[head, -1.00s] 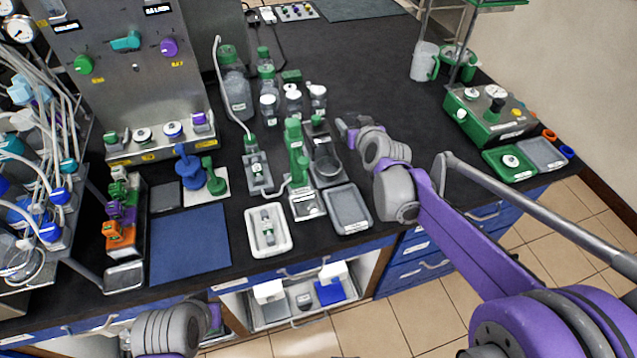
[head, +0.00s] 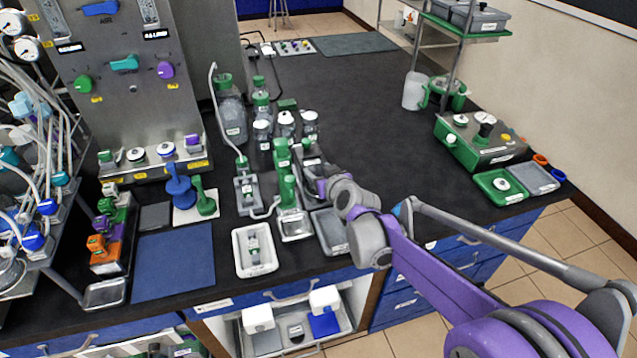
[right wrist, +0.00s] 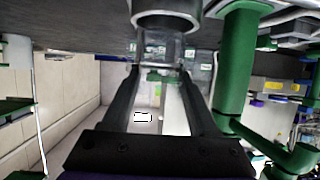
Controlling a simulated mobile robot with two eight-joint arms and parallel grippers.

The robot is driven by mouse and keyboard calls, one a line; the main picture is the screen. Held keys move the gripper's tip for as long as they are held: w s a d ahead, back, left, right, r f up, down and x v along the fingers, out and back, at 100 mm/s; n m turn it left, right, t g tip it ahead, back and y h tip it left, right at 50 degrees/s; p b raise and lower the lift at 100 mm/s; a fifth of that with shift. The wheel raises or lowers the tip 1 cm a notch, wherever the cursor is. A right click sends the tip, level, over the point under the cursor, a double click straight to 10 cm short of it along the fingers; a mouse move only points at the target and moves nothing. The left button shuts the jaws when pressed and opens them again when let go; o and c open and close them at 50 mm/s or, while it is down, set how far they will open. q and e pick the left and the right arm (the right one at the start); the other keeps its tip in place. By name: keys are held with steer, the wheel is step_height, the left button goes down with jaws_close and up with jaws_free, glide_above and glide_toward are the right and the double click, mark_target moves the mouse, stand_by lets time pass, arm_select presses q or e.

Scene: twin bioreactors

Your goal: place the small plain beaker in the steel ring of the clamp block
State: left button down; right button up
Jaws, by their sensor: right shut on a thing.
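My right gripper (head: 312,168) reaches in from the right, close beside the green upright stand (head: 287,190). In the right wrist view, its two dark fingers (right wrist: 168,80) are shut on a small clear beaker (right wrist: 166,50), seen between the fingertips. A steel ring (right wrist: 168,20) shows just beyond the fingertips, at the top edge of the view. It lies close to the beaker; I cannot tell whether the beaker is inside it. In the head view, my gripper and wrist hide the beaker and ring. My left gripper is out of view.
The green post (right wrist: 235,65) stands close to the right finger in the wrist view. A grey tray (head: 328,236) and a white tray (head: 241,262) lie near the front edge. White-capped bottles (head: 285,122) stand behind.

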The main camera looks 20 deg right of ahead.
steer(key=shift+f, duration=1.7)
steer(key=shift+f+b, duration=0.15)
steer(key=shift+b, duration=0.15)
steer(key=o, duration=1.3)
steer(key=shift+o, duration=0.2)
